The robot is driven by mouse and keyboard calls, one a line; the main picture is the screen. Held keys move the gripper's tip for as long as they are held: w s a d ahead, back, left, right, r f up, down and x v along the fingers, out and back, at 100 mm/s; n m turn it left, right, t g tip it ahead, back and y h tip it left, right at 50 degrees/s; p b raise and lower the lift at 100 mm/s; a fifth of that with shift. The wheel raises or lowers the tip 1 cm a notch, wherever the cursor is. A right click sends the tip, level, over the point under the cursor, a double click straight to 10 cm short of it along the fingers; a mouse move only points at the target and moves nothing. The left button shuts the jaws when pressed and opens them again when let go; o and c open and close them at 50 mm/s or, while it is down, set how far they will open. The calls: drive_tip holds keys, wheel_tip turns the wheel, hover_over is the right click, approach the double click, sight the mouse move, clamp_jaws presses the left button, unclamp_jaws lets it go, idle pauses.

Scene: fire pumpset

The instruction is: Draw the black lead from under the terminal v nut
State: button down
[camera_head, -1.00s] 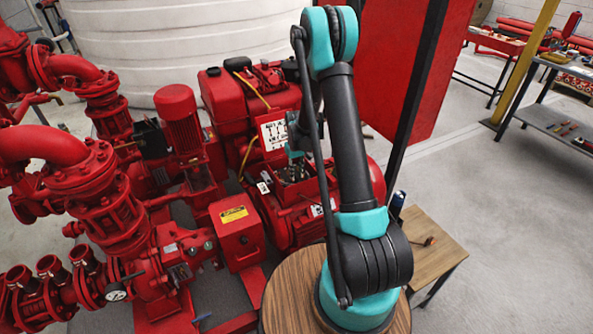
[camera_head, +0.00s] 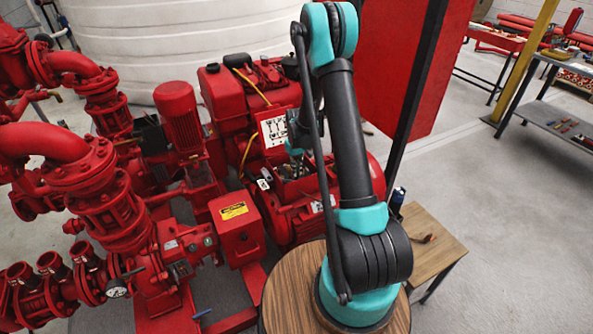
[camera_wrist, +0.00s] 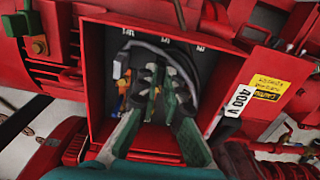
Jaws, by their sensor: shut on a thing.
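The open red terminal box (camera_wrist: 97,85) fills the middle of the wrist view, with a grey inside and small white terminal labels along its far edge. The fingers hide the gripped part and most of the terminals, so I cannot see the V nut clearly. In the head view the box (camera_head: 296,190) is partly behind my arm.
Blue and orange parts (camera_wrist: 122,88) show left of the fingers. Red pumps and pipes (camera_head: 95,190) crowd the left. A wooden side table (camera_head: 430,245) stands at right, with clear floor beyond.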

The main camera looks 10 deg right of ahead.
drive_tip(key=shift+s+d, duration=0.3)
drive_tip(key=shift+s, duration=0.6)
drive_tip(key=shift+s, duration=0.2)
wheel_tip(320, 180, up, 10)
idle(1.2)
